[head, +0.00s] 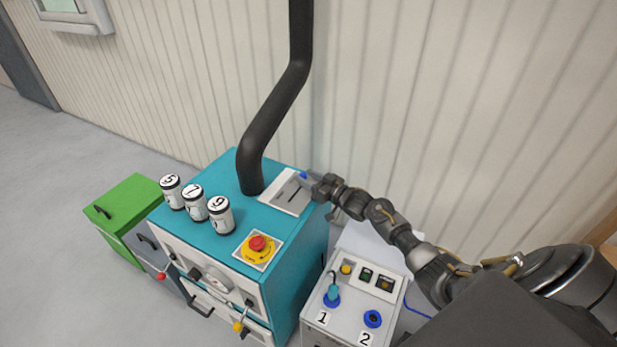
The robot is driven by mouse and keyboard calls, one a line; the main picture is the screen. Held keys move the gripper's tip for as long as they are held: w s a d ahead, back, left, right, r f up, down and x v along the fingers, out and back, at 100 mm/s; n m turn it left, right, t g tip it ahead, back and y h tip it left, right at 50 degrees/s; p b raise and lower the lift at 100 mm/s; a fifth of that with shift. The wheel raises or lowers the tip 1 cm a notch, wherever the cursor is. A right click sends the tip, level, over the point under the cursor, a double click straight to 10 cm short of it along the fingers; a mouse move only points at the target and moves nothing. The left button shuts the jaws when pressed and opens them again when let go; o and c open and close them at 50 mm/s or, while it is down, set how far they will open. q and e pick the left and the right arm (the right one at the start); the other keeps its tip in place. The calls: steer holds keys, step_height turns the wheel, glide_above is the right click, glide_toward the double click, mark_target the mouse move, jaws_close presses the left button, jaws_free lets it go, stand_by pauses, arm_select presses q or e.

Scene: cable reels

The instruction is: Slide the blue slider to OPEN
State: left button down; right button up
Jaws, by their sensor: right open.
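The blue slider (304,175) shows as a small blue piece at the far right end of a white slider plate (275,195) on top of the teal cabinet. The plate has a dark slot; any OPEN marking is too small to read. My right gripper (313,182) is open at the slider, its fingers beside or around the blue piece; I cannot tell whether they touch it. The gripper hides part of the plate's right end. My left gripper is not in view.
A black pipe (262,130) rises from the teal cabinet (222,236) just left of the plate. Several numbered canisters (195,203) and a red emergency button (257,243) stand on its top. A white control box (350,313) stands at the right, below my arm. A wall is behind.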

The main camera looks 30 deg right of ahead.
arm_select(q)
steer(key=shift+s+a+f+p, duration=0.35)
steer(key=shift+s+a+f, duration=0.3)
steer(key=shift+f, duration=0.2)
arm_select(e)
steer(key=v, duration=1)
steer(key=shift+s, duration=0.15)
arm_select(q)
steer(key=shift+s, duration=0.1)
arm_select(e)
steer(key=shift+d, duration=0.2)
